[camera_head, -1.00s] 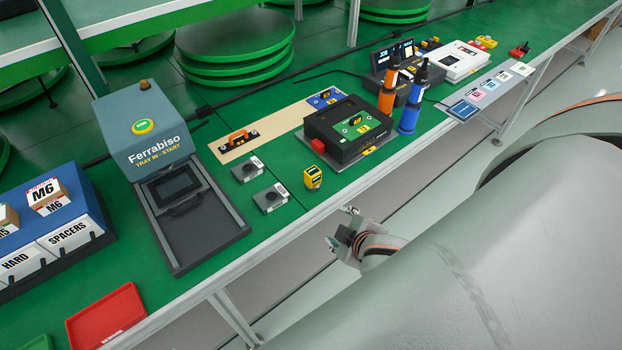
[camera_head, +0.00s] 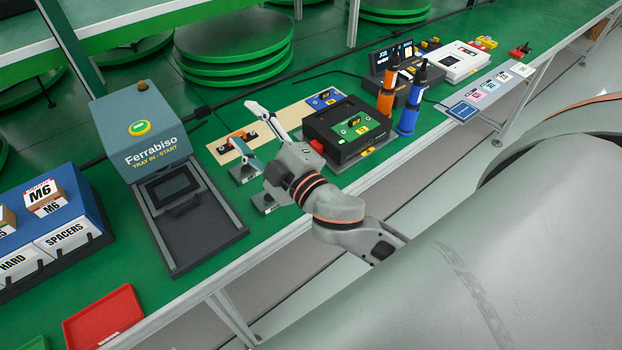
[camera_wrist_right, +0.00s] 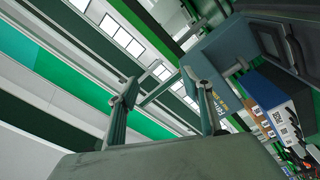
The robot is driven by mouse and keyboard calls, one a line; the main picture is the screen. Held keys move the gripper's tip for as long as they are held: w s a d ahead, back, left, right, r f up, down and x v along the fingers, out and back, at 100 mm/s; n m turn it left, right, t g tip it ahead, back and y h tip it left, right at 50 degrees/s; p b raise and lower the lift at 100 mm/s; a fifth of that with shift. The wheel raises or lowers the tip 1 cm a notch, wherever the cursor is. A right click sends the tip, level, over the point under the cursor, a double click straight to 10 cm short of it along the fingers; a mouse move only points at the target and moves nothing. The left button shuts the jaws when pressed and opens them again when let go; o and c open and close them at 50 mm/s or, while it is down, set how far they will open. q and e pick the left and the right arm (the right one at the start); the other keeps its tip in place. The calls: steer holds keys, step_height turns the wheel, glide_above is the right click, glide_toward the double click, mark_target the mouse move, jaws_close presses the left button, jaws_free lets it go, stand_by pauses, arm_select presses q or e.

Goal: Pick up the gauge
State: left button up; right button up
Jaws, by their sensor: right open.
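Which object is the gauge I cannot tell for certain; an orange-handled piece with dark ends (camera_head: 240,134) lies on a beige board (camera_head: 283,118) on the green bench and may be it. My right gripper (camera_head: 241,122) hangs over the bench at this piece, its fingers spread and partly covering it. The right wrist view shows the open fingers (camera_wrist_right: 160,88) with nothing held between them. I cannot tell whether they touch the piece. A small yellow device in front of the board is hidden behind my right arm. My left gripper is not in view.
The Ferrabiso tray machine (camera_head: 145,130) stands left of my gripper. A black fixture box (camera_head: 345,130) is close on the right, with orange (camera_head: 386,97) and blue (camera_head: 411,100) bottle-like tools beyond. A red tray (camera_head: 104,316) lies at the front left.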

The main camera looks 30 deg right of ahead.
steer(key=s+a+r+n+g+y, duration=0.2)
steer(key=a+r+n+y, duration=0.3)
steer(key=a+n+y, duration=0.25)
steer(key=s+a+r+n+g+y, duration=0.2)
steer(key=a+r+n+y, duration=0.3)
steer(key=a+n+y, duration=0.25)
steer(key=s+a+f+n+g+y, duration=0.2)
steer(key=s+a+f+n+g, duration=0.15)
steer(key=a+n+g, duration=0.45)
steer(key=s+d+f+n+g+h, duration=0.1)
steer(key=s+f+n+g+h, duration=0.25)
steer(key=f+g, duration=0.35)
steer(key=w+d+f+n+h, duration=0.2)
steer(key=w+d+f+h, duration=0.2)
steer(key=d+f+h, duration=0.7)
steer(key=w+d+m+h, duration=0.1)
steer(key=d, duration=0.6)
steer(key=w+d+f+m+h, duration=0.1)
steer(key=d+m+h, duration=0.1)
steer(key=d, duration=0.6)
steer(key=w+d+f+m+h, duration=0.1)
steer(key=w+d+h, duration=0.1)
steer(key=d, duration=0.6)
steer(key=shift+d, duration=0.25)
steer(key=shift+m, duration=0.25)
step_height(320, 180, down, 7)
steer(key=shift+d+f, duration=0.1)
steer(key=shift+f, duration=0.1)
